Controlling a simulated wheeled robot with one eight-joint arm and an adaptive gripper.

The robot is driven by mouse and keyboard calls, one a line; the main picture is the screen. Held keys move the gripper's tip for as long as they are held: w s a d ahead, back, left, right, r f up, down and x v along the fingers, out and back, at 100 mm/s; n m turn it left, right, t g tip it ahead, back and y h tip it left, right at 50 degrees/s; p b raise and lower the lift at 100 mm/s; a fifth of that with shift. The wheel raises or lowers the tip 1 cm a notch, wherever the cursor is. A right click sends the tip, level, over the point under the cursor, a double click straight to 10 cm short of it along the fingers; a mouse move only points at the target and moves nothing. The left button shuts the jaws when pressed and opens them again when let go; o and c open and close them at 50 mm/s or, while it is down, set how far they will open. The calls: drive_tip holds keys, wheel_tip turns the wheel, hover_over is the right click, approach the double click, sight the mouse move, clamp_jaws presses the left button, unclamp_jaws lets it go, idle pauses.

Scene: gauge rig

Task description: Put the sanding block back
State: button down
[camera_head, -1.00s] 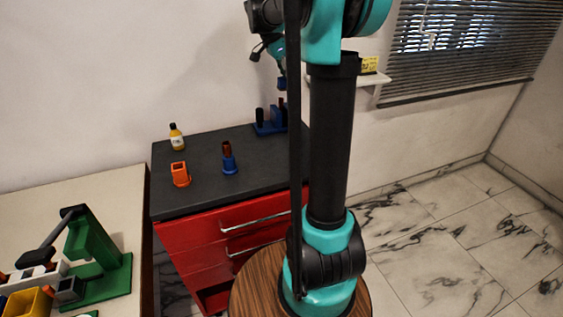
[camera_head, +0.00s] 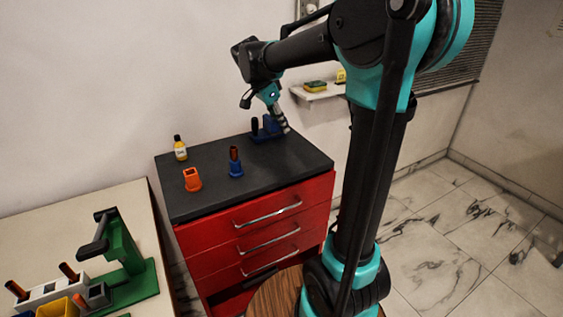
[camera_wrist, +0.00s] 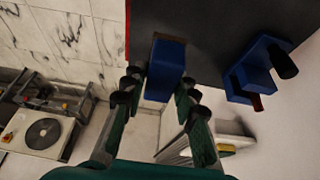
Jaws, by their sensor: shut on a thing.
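The sanding block (camera_wrist: 165,68) is a blue block with a brown strip along its far edge. In the wrist view it sits between the fingers of my gripper (camera_wrist: 160,95), which is shut on it over the edge of the dark cabinet top.
A bottle (camera_head: 180,150), an orange holder (camera_head: 192,182) and a blue holder (camera_head: 236,170) with a brown-red piece stand on the cabinet. A wall shelf (camera_head: 318,93) holds a sponge (camera_head: 315,86). A green rig (camera_head: 125,250) stands on the left table. The cabinet's front right is clear.

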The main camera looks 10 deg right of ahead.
sight(284, 165)
wheel_tip(284, 165, down, 14)
drive_tip(key=shift+f, duration=0.1)
idle(0.4)
drive_tip(key=c, duration=1.2)
unclamp_jaws()
drive_tip(key=v, duration=1.2)
drive_tip(key=s+d+f+n+t+y, duration=0.1)
drive_tip(key=s+d+f+n, duration=0.1)
drive_tip(key=s+f+n, duration=0.2)
drive_tip(key=s+d+f+n+t+y, duration=0.1)
drive_tip(key=s+d+f+n+y, duration=0.1)
drive_tip(key=s+f+n, duration=0.3)
drive_tip(key=s+d+f+n+y, duration=0.1)
drive_tip(key=s+d+f+n, duration=0.2)
drive_tip(key=s+f+n, duration=0.2)
drive_tip(key=shift+s+d+f+t, duration=0.15)
drive_tip(key=shift+s+f, duration=0.45)
drive_tip(key=shift+s, duration=0.55)
drive_tip(key=shift+s+d+f+t, duration=0.1)
drive_tip(key=shift+s+f, duration=0.5)
drive_tip(key=shift+s, duration=0.5)
drive_tip(key=shift+s+d+f+t, duration=0.15)
drive_tip(key=shift+s+f, duration=0.4)
drive_tip(key=shift+s, duration=0.6)
